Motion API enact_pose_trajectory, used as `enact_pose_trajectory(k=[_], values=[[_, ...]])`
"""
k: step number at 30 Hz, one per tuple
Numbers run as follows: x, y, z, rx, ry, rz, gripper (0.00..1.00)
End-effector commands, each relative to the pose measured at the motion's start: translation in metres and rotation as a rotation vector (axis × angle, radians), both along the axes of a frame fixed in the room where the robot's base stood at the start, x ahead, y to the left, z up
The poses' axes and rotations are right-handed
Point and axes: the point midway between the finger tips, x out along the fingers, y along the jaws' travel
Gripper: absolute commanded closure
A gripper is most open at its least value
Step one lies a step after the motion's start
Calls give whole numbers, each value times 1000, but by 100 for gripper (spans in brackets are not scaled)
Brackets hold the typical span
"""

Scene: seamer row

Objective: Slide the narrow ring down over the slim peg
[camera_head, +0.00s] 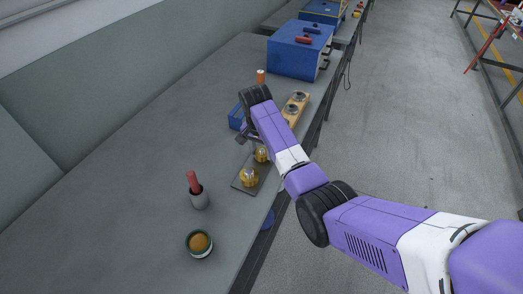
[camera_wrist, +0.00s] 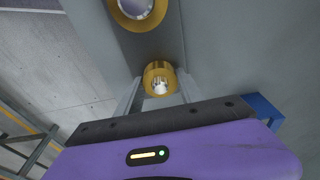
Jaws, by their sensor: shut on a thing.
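In the wrist view the narrow ring (camera_wrist: 149,78), a yellow-gold band, sits between the two fingers of my gripper (camera_wrist: 158,90), which is shut on it. A bright metal peg end (camera_wrist: 160,87) shows inside its opening; how far down the peg the ring sits cannot be told. A wider gold ring (camera_wrist: 119,12) with a pale round piece inside it is at the top edge. In the head view two gold pieces (camera_head: 249,178) and (camera_head: 261,155) are on a dark plate (camera_head: 242,187). My arm partly hides the farther one and the fingertips.
A grey cup with a red-handled tool (camera_head: 197,198) and a green-rimmed bowl (camera_head: 199,244) stand nearer on the bench. The bench's left side is clear.

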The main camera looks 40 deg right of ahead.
Motion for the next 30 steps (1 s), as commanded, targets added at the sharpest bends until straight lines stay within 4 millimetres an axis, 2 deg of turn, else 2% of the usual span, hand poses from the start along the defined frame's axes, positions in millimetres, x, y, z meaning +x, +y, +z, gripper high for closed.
enact_pose_trajectory(k=[8, 9, 12, 23, 30], values=[[0, 0, -7, 0, 0, 0, 100], [0, 0, -6, 0, 0, 0, 48], [0, 0, -6, 0, 0, 0, 30], [0, 1, -2, 0, -1, 0, 30], [-1, 5, 31, -1, -3, 0, 30]])
